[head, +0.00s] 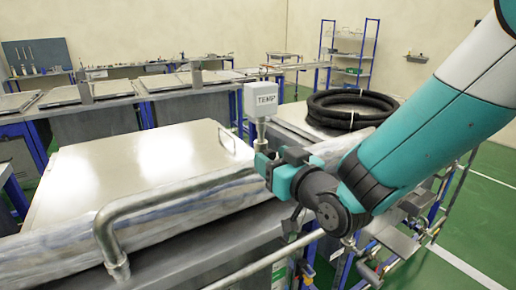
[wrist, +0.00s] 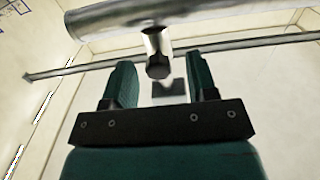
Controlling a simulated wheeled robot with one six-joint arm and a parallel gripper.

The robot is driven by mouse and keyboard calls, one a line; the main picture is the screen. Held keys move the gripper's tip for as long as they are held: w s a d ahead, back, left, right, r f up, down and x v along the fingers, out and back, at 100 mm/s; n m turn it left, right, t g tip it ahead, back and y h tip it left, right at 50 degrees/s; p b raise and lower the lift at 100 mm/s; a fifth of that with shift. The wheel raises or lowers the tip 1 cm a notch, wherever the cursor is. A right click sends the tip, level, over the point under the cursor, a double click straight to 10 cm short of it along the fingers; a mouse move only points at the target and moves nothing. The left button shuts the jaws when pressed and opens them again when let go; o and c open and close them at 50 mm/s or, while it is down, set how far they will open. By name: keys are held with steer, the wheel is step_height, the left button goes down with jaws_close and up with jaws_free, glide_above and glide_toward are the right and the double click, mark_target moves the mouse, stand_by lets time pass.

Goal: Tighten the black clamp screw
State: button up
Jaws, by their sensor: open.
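In the wrist view, my gripper (wrist: 158,60) is open, with one dark green finger on each side. A short metal stub with a dark round end (wrist: 158,66) shows between the fingers, with a gap on both sides. It hangs from a thick metal pipe (wrist: 190,14). I cannot tell whether this stub is the black clamp screw. In the head view, my gripper (head: 263,165) is beside the stem under the white TEMP box (head: 258,99). No black screw can be made out there; my gripper and wrist hide part of that spot.
A bent metal pipe (head: 107,230) and a wrapped pipe (head: 55,248) run along the front of the flat metal lid (head: 135,168). A black hose coil (head: 350,108) lies on the lid to the right. Green floor (head: 487,160) is free at the far right.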

steer(key=shift+w, duration=0.15)
steer(key=c, duration=0.9)
steer(key=shift+c, duration=0.2)
